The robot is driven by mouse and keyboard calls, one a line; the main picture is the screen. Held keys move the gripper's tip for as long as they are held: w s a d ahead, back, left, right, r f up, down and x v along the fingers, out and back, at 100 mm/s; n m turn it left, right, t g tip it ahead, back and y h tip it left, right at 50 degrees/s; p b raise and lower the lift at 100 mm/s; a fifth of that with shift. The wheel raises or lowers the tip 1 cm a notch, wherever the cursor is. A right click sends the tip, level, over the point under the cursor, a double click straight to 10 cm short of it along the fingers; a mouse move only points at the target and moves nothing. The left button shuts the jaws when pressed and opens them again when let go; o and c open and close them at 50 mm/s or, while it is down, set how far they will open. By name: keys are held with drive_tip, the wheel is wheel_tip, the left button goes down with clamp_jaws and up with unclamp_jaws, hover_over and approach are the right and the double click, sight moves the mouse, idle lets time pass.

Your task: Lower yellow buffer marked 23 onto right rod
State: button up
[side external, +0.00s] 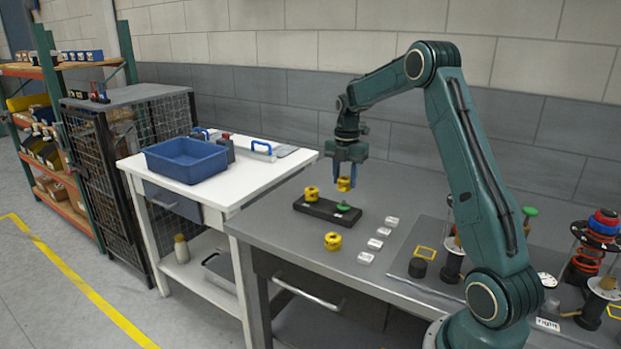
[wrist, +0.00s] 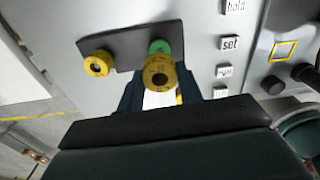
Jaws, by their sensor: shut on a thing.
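My gripper (side external: 344,182) is shut on a yellow buffer (side external: 344,185) and holds it above the right end of a black block (side external: 325,209). In the wrist view the held buffer (wrist: 159,73) shows a dark centre hole; its mark is too small to read. A green round piece (side external: 343,206) sits on the block's right end, below the held buffer; in the wrist view it is partly hidden behind it (wrist: 160,46). A second yellow buffer (side external: 311,193) stands on the block's left end. I cannot make out a bare right rod.
Another yellow buffer (side external: 333,241) stands on the grey bench in front of the block. Several white labels (side external: 376,243) lie to the right. A blue bin (side external: 187,160) is on the white table.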

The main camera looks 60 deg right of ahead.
sight(344, 190)
drive_tip(key=shift+f, duration=1.1)
drive_tip(key=shift+f, duration=0.25)
drive_tip(key=shift+f, duration=0.85)
drive_tip(key=shift+f, duration=0.55)
idle(1.2)
drive_tip(key=o, duration=1.1)
drive_tip(key=shift+c, duration=0.2)
drive_tip(key=shift+r, duration=3.55)
